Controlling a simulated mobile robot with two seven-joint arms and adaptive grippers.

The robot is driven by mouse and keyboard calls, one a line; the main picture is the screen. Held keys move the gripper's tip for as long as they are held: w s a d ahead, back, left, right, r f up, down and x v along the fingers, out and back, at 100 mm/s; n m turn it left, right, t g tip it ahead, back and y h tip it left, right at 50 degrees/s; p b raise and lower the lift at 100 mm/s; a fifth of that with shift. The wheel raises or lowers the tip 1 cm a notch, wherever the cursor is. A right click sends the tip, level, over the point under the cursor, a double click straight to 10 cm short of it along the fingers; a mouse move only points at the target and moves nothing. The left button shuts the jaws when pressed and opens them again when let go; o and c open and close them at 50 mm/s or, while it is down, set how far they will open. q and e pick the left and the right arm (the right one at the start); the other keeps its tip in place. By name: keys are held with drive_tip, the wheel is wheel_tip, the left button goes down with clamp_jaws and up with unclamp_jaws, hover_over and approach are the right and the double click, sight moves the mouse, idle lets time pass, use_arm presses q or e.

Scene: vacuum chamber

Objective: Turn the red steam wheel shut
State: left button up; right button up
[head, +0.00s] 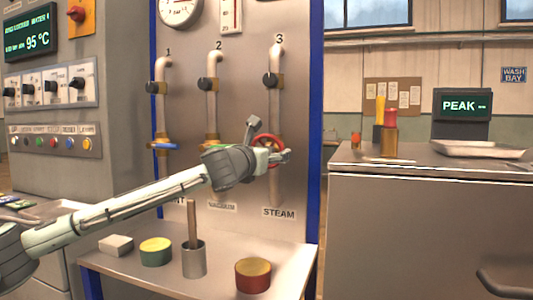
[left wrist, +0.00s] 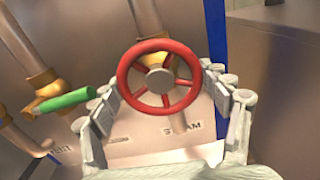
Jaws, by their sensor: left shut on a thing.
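The red steam wheel (head: 268,136) is on the upright panel, on pipe 3 above the STEAM label. My left gripper (head: 270,144) is at the wheel and partly covers it. In the left wrist view the wheel (left wrist: 160,80) shows whole, with spokes and a grey hub, facing the camera. The fingers of my left gripper (left wrist: 162,99) stand on either side of its rim and are shut on it. The exact contact with the rim is hard to make out. My right gripper is not in view.
A green lever (left wrist: 62,102) is close left of the wheel, and a blue lever (head: 163,145) is farther left. Below, a shelf (head: 221,284) holds a grey block (head: 116,245), a green tin (head: 156,252), a metal cup (head: 194,262) with a stick, and a red tin (head: 253,276).

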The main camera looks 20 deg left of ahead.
use_arm(q)
drive_tip(key=m, duration=0.6)
drive_tip(key=shift+m, duration=0.4)
idle(0.4)
drive_tip(key=o, duration=1.2)
drive_tip(key=shift+c, duration=0.2)
drive_tip(key=s, duration=1.2)
drive_tip(key=shift+a, duration=0.25)
